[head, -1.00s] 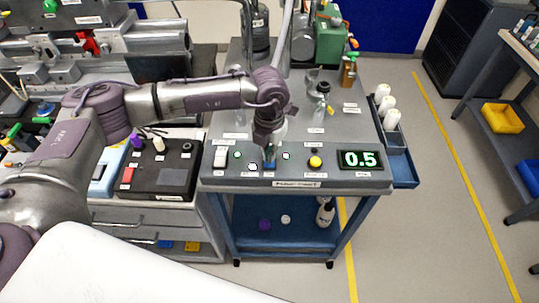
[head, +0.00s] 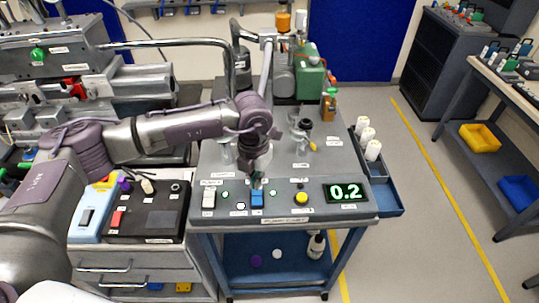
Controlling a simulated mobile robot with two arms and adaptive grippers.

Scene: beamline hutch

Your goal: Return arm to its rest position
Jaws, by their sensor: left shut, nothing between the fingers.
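My left arm reaches in from the left over the pump cart (head: 345,225). My left gripper (head: 257,183) points down, just above and behind a blue switch (head: 257,199) on the cart's front panel. It is shut and empty; the small gap to the switch is hard to judge. The panel also bears a white switch (head: 209,198), a yellow knob (head: 301,198) and a green display (head: 346,193) reading 0.2. My right gripper is not in view.
A black control box (head: 150,222) stands on the drawer unit at left. A green pump (head: 309,75) and glass vessels stand farther back on the cart. White bottles (head: 373,150) sit in a blue side tray. Open floor lies to the right.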

